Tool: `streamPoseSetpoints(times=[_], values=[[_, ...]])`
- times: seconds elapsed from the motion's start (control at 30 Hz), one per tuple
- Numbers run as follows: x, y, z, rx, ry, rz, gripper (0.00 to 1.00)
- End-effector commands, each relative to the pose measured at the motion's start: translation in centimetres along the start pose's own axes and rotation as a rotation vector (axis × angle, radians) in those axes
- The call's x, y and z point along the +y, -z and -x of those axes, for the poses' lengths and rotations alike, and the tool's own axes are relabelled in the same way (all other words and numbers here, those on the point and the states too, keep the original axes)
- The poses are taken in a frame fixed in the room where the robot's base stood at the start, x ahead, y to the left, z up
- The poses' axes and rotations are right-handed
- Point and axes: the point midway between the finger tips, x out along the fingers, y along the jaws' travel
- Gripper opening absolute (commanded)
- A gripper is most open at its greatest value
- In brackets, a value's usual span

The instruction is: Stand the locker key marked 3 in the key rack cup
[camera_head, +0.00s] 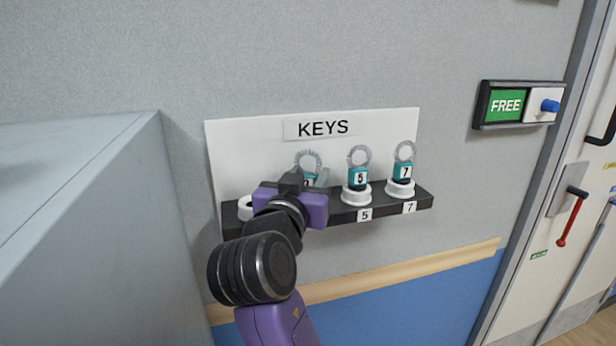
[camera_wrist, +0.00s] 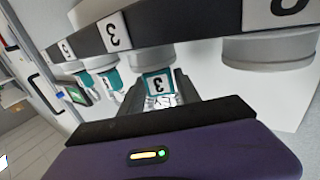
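The locker key marked 3 has a teal tag and a wire ring; its tag shows in the wrist view (camera_wrist: 158,84), and it shows partly behind my gripper in the head view (camera_head: 309,177). It is upright at the white cup (camera_wrist: 152,53) beside the rack label 3 (camera_wrist: 115,33); its lower end is hidden, so how deep it sits cannot be told. My gripper (camera_head: 305,182) is at the rack with one finger on each side of the tag. Whether the fingers press on it is unclear. The key rack (camera_head: 390,203) is a dark ledge on a white board.
Keys marked 5 (camera_head: 358,177) and 7 (camera_head: 403,171) stand in cups to the right, close to my gripper. A white cup (camera_head: 245,207) at the left end looks empty. A grey cabinet (camera_head: 80,230) fills the left. A FREE sign (camera_head: 506,105) is on the wall.

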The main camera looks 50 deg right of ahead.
Motion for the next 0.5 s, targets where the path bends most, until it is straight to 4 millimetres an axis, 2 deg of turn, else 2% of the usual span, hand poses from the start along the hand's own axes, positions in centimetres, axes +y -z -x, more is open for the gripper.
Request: streamPoseSetpoints(times=[0.03, 0.07, 0.37, 0.5], values=[[0.0, 0.0, 0.0, 0.0, 0.0, 0.0, 0.52], [0.0, 0.0, 0.0, 0.0, 0.0, 0.0, 0.57], [0.0, 0.0, 0.1, 0.0, 0.001, 0.0, 0.57], [-0.1, -0.1, 1.1, 0.002, 0.004, -0.001, 0.57]])
